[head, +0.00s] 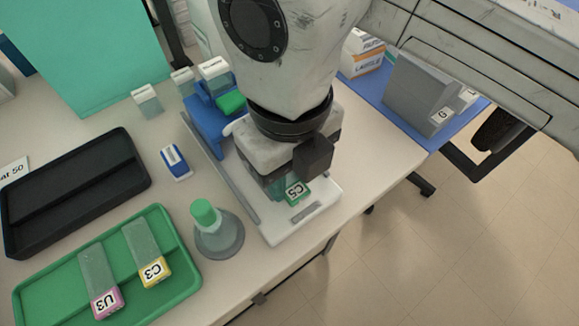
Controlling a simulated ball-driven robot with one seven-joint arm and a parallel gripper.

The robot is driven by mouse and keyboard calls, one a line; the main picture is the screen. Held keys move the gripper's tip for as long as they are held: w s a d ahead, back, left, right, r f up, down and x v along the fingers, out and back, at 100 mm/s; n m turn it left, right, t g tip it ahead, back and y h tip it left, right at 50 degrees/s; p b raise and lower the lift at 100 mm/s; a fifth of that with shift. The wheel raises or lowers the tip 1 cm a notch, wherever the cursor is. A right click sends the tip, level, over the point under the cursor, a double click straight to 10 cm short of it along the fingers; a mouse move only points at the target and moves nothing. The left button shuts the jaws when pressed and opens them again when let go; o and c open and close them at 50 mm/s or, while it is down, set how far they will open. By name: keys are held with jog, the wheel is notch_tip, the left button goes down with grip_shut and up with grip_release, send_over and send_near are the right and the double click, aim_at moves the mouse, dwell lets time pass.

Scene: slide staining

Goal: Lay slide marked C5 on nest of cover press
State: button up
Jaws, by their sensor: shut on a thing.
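The slide marked C5 (297,192) has a green label end, which shows just below my gripper (292,180). My gripper is shut on the slide, and its body hides most of the slide's glass. The cover press (300,212) is a white base plate with a blue part (206,122) at its back left. The slide is over the front part of the press. The nest is hidden under my gripper, and I cannot tell whether the slide touches it.
A green tray (187,292) holds slides U3 (106,300) and C3 (155,270). A bottle with a green cap (204,212) stands close left of the press. A black tray (75,190) and a small blue-white block (175,162) lie farther left. The table's right edge is near.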

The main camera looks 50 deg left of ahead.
jog(key=shift+s+f+b, duration=0.1)
jog(key=shift+f+b, duration=0.25)
jog(key=shift+f, duration=0.25)
dwell(0.3)
jog(key=o, duration=1)
jog(key=shift+o, duration=0.6)
notch_tip(320, 180, up, 12)
jog(key=p, duration=0.1)
